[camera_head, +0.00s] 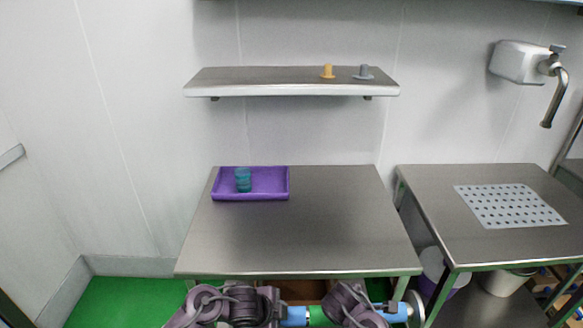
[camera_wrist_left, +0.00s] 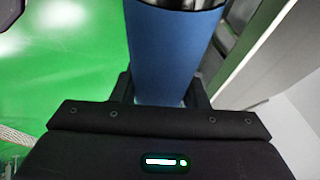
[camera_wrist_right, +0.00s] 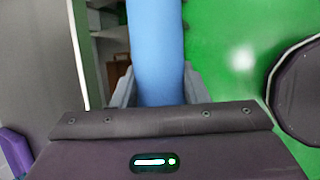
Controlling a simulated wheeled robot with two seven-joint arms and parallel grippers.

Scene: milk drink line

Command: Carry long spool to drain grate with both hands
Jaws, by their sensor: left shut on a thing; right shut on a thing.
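The long spool (camera_head: 295,316) is at the bottom edge of the head view, in front of the middle table. It has blue sections, a green middle part and a round metal end at its right. My left gripper (camera_head: 274,308) is shut on its left blue section (camera_wrist_left: 172,50). My right gripper (camera_head: 365,312) is shut on its right blue section (camera_wrist_right: 156,50). The spool lies roughly level across the picture, and my arms hide parts of it. The drain grate (camera_head: 510,205), a pale perforated plate, lies on the right-hand steel table, bare.
The middle steel table (camera_head: 310,235) holds a purple tray (camera_head: 268,184) with a teal stack (camera_head: 243,180). A gap separates it from the right table (camera_head: 425,190). A wall tap (camera_head: 548,100) hangs above the right table. A shelf (camera_head: 260,82) carries a yellow and a grey peg.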

